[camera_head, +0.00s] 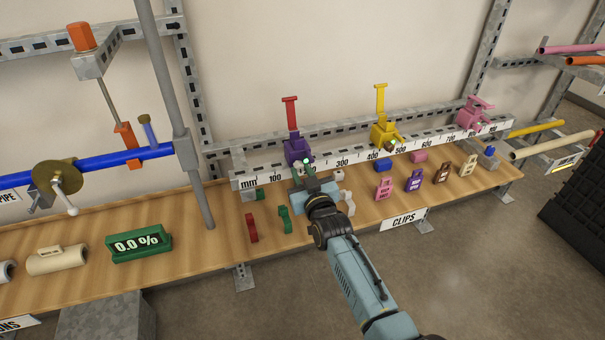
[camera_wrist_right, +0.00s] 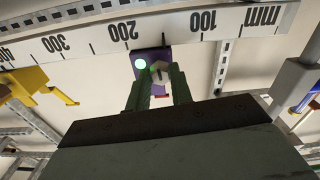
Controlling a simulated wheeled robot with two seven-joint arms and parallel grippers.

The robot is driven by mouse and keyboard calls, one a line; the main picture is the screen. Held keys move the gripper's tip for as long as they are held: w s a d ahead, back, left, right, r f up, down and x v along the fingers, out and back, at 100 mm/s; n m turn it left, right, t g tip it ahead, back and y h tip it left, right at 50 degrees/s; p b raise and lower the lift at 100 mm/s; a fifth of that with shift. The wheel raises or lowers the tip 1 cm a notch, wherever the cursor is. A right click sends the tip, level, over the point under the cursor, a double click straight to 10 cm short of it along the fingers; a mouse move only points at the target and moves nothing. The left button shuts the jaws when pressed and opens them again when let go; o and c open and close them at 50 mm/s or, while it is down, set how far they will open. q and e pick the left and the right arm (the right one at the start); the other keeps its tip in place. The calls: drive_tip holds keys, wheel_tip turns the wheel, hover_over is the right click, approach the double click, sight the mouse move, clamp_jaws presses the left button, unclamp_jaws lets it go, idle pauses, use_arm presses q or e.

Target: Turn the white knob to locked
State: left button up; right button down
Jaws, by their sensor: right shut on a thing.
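The white knob (camera_wrist_right: 159,72) is a small pale, faceted knob on the underside or front of a purple clamp block (camera_wrist_right: 151,56), which also shows in the head view (camera_head: 298,150). A lit green lamp (camera_wrist_right: 140,64) sits beside the knob. My right gripper (camera_wrist_right: 159,80) has its two green fingers on either side of the knob and is shut on it. In the head view my right gripper (camera_head: 305,174) reaches up to the purple clamp and hides the knob. My left gripper is not in view.
The clamp sits on a ruler rail (camera_head: 341,161) with a yellow clamp (camera_head: 383,132) and a pink clamp (camera_head: 474,115) to the right. The wooden shelf (camera_head: 190,233) below holds several coloured clips and a green 0.0 % display (camera_head: 138,244). A grey post (camera_head: 178,100) stands left.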

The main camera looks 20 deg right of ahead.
drive_tip(key=c, duration=1.2)
unclamp_jaws()
drive_tip(key=shift+c, duration=0.2)
drive_tip(key=shift+s, duration=0.1)
drive_tip(key=s+p, duration=0.1)
drive_tip(key=s, duration=1.2)
drive_tip(key=shift+d+p, duration=0.25)
drive_tip(key=shift+p, duration=0.1)
drive_tip(key=shift+s, duration=0.1)
